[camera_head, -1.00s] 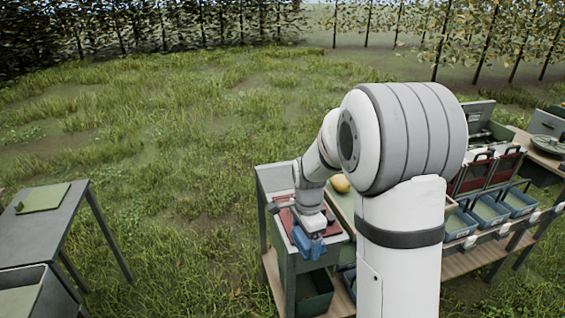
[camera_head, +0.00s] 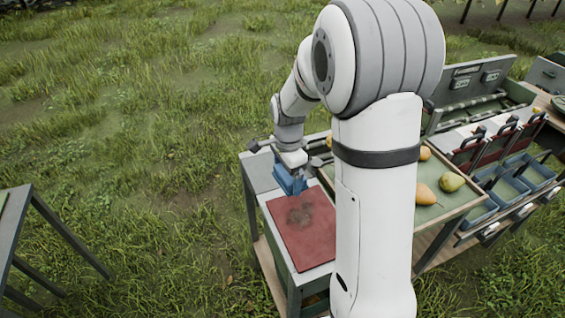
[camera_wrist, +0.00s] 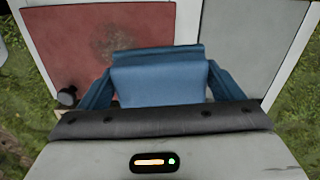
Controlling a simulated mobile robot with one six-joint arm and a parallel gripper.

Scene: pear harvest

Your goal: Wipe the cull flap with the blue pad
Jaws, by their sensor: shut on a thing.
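The cull flap (camera_head: 310,246) is a red panel on top of a grey stand, with a dark brownish smudge (camera_head: 300,217) near its middle. My gripper (camera_head: 291,178) points down at the flap's far edge, shut on the blue pad (camera_wrist: 158,84). In the wrist view the pad sits between the two fingers, and the red flap (camera_wrist: 62,45) lies beyond it to the upper left, with the smudge partly bordering the pad's outline. Whether the pad touches the flap cannot be told.
A sorting tray (camera_head: 462,212) with several pears, including a green one (camera_head: 451,182), stands right of the flap, partly behind my arm. Blue bins (camera_head: 531,174) and red-fronted panels (camera_head: 467,154) are farther right. A grey table (camera_head: 22,235) stands left, with open grass between.

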